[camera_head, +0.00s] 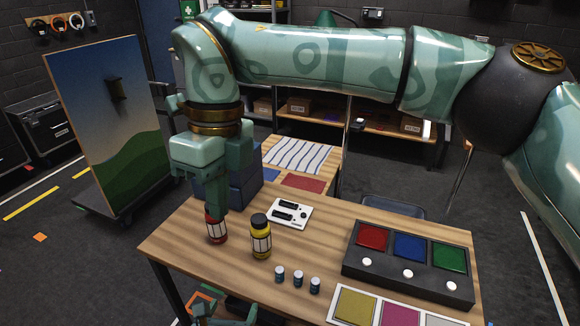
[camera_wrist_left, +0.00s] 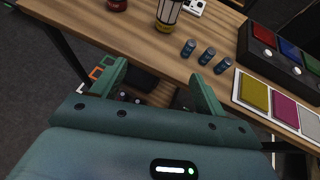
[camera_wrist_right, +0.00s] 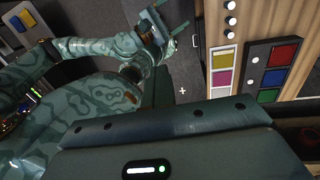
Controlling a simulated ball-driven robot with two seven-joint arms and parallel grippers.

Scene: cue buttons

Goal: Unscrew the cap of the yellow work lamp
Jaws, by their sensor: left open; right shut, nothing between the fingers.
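The yellow work lamp (camera_head: 261,241) stands upright on the wooden table, with a black cap (camera_head: 260,220) on top and a pale label. Its lower part shows at the top of the left wrist view (camera_wrist_left: 164,27); its cap is cut off there. My right gripper (camera_head: 213,205) points down, left of the yellow lamp, shut and empty. It hides the top of a red lamp (camera_head: 216,231); I cannot tell whether they touch. My left gripper (camera_head: 226,312) is open and empty at the table's front edge, below and apart from the yellow lamp.
Three small blue cylinders (camera_head: 298,279) stand right of the yellow lamp. A white device (camera_head: 290,212) lies behind it. A dark box with red, blue and green panels and white buttons (camera_head: 408,273) is at right, a card of coloured squares (camera_head: 400,314) in front. A blue box (camera_head: 240,187) is behind.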

